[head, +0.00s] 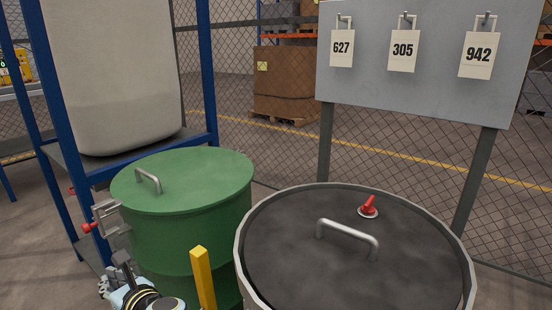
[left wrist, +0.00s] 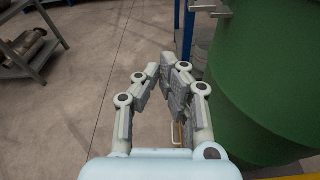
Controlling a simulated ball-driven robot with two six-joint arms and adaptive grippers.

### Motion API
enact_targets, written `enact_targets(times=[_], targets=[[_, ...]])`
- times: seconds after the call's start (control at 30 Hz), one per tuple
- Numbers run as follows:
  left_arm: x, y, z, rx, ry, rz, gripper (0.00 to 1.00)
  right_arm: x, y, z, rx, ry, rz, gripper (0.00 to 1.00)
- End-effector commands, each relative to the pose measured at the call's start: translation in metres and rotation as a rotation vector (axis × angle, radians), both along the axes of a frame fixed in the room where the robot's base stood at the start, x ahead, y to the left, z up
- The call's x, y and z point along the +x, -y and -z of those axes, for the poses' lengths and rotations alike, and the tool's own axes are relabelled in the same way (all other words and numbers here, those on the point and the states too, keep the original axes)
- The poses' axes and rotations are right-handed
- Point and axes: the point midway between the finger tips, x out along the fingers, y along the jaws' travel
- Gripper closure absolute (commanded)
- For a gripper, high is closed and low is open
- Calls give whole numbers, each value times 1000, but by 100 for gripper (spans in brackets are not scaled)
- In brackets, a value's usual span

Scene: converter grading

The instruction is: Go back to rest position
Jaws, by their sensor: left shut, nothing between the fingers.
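My left gripper (head: 120,262) shows at the lower left of the head view, in front of the green drum (head: 185,180). In the left wrist view the left gripper's fingers (left wrist: 163,70) meet at their tips with nothing between them. The green drum's side (left wrist: 265,80) fills the right of that view, apart from the fingers. Bare floor lies beneath the fingers. My right gripper is in neither view.
A large dark-lidded drum (head: 300,265) with a handle and red knob stands front right. A blue frame (head: 205,70) holds a pale bulk bag (head: 115,75). A yellow post (head: 203,278) stands between the drums. A grey board (head: 430,75) carries tags 627, 305 and 942.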

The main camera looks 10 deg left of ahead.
Motion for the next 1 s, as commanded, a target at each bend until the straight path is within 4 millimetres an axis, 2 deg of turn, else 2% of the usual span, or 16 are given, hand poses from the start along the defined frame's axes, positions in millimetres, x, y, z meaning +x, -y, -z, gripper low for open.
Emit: enact_targets(times=[0.07, 0.17, 0.3, 0.47, 0.5, 0.57, 0.6, 0.67, 0.73, 0.8, 0.83, 0.9, 1.0], targets=[[-27, -5, 22, 8, -55, -1, 100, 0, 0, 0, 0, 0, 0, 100], [-71, -12, 66, -40, -147, -16, 100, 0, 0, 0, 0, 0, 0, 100], [-150, -10, 147, -249, -216, -72, 100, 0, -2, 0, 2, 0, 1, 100], [-252, 5, 227, -555, -187, -236, 100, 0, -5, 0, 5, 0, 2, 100], [-279, 10, 243, -634, -164, -298, 100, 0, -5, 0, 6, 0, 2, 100], [-321, 20, 266, -755, -113, -412, 100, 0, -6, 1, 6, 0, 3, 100], [-350, 28, 280, -836, -68, -502, 100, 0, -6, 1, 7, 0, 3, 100], [-393, 42, 297, -957, 26, -669, 100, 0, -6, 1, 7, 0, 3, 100], [-441, 58, 312, -1082, 187, -908, 100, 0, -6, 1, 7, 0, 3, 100], [-470, 73, 322, -1179, 394, -1158, 100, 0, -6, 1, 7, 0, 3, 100], [-475, 79, 324, -1209, 487, -1254, 100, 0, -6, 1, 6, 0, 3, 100], [-473, 88, 328, -1264, 696, -1441, 100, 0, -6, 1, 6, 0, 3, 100], [-465, 95, 329, -1302, 894, -1596, 100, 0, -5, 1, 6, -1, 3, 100]])
